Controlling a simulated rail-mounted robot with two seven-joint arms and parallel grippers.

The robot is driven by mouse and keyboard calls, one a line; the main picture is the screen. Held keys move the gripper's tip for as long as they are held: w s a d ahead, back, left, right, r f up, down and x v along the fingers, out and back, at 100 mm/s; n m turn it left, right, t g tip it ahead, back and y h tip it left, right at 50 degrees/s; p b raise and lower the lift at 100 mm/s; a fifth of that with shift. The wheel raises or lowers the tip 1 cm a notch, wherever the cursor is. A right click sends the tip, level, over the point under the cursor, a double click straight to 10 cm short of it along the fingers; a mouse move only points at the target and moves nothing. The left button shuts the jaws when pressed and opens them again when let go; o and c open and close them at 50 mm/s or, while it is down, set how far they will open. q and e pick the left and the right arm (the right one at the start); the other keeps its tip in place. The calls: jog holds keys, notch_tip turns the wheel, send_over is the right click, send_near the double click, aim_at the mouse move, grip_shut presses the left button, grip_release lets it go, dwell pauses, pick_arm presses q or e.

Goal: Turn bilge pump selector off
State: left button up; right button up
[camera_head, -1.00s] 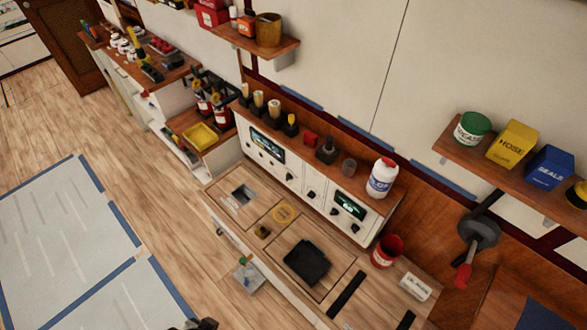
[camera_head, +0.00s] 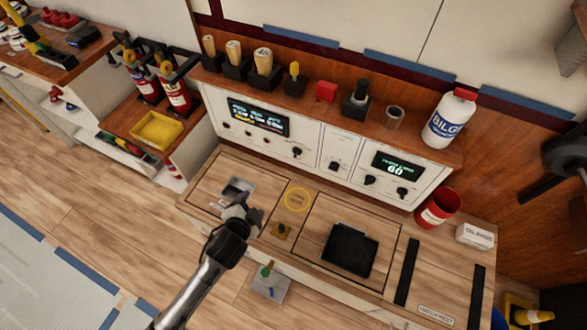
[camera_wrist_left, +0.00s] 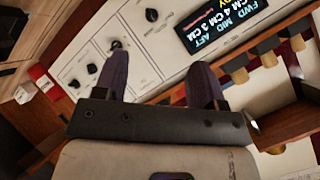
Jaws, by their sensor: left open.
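A white control panel (camera_head: 312,140) stands behind the wooden bench, with a lit display (camera_head: 258,117) at its left and several dark knobs. One knob (camera_head: 297,152) is right of that display, another (camera_head: 334,167) is on the middle section, and two more are under the right display. Labels are too small to tell which is the bilge pump selector. My left gripper (camera_head: 240,215) is over the bench's left part, apart from the panel. In the left wrist view its two fingers (camera_wrist_left: 158,65) are open and empty, with the panel, a dark knob (camera_wrist_left: 152,15) and the display beyond. My right gripper is out of view.
A shelf above the panel holds several brushes, a red block (camera_head: 326,92) and a white bottle (camera_head: 447,119). A yellow tray (camera_head: 157,131) is at left.

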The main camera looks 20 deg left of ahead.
aim_at(294, 156)
pick_arm(q)
jog(key=w+d+f+m+t+h+b, duration=0.25)
jog(key=w+f+m+t+b, duration=0.35)
jog(key=w+f+m+b, duration=0.65)
jog(key=w+b, duration=0.3)
jog(key=w, duration=0.2)
jog(key=w+n+b, duration=0.1)
jog(key=w+b, duration=0.1)
jog(key=w, duration=0.3)
jog(key=w+n+b, duration=0.1)
jog(key=w+b, duration=0.2)
jog(key=w, duration=0.3)
jog(key=shift+d+n+h+b, duration=0.2)
jog(key=shift+n+h+b, duration=0.05)
jog(key=shift+h+b, duration=0.1)
jog(key=shift+s, duration=0.1)
jog(key=c, duration=0.9)
